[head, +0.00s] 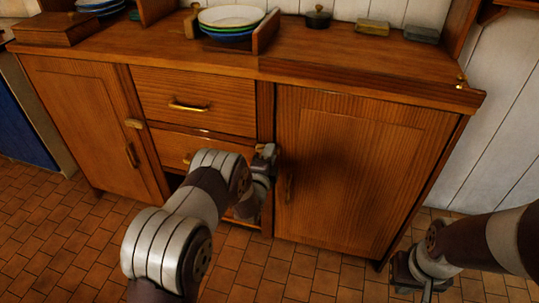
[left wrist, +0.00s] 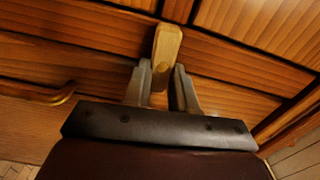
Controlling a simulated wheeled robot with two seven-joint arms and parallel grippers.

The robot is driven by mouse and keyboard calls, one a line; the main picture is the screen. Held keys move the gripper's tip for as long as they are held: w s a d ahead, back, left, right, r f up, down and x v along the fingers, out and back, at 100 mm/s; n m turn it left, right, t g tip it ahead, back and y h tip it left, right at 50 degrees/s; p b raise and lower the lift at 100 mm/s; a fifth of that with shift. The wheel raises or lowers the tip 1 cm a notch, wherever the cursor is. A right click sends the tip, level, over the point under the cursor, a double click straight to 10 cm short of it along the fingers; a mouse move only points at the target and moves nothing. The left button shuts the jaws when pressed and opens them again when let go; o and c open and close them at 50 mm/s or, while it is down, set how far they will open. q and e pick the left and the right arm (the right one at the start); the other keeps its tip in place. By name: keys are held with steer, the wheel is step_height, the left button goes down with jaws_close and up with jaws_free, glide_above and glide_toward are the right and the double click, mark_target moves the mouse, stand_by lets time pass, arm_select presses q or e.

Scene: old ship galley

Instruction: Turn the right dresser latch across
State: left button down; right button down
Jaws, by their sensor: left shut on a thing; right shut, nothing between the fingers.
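The right dresser latch (left wrist: 166,48) is a small pale wooden bar with a round pin, upright in the left wrist view. My left gripper (left wrist: 162,84) is shut on its lower part, one finger on each side. In the head view my left gripper (head: 266,154) is at the post left of the closed right door (head: 365,165); it and my arm hide most of the latch there. The left latch (head: 133,123) lies level at the left door's (head: 85,125) edge. My right gripper (head: 406,278) is shut and empty, low at the right, apart from the dresser.
The upper drawer (head: 195,100) has a brass handle (head: 188,106). Stacked bowls (head: 231,20), a small dark pot (head: 318,16) and a wooden box (head: 57,29) stand on the dresser top (head: 350,65). The tiled floor (head: 60,240) in front is clear at the left.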

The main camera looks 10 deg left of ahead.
arm_select(q)
steer(key=shift+f+m, duration=0.15)
steer(key=shift+m, duration=0.45)
steer(key=c, duration=0.9)
jaws_free()
steer(key=s+p, duration=0.1)
steer(key=s, duration=0.5)
steer(key=s+p, duration=0.2)
steer(key=s, duration=0.4)
steer(key=shift+s+a, duration=0.2)
steer(key=shift+s, duration=0.2)
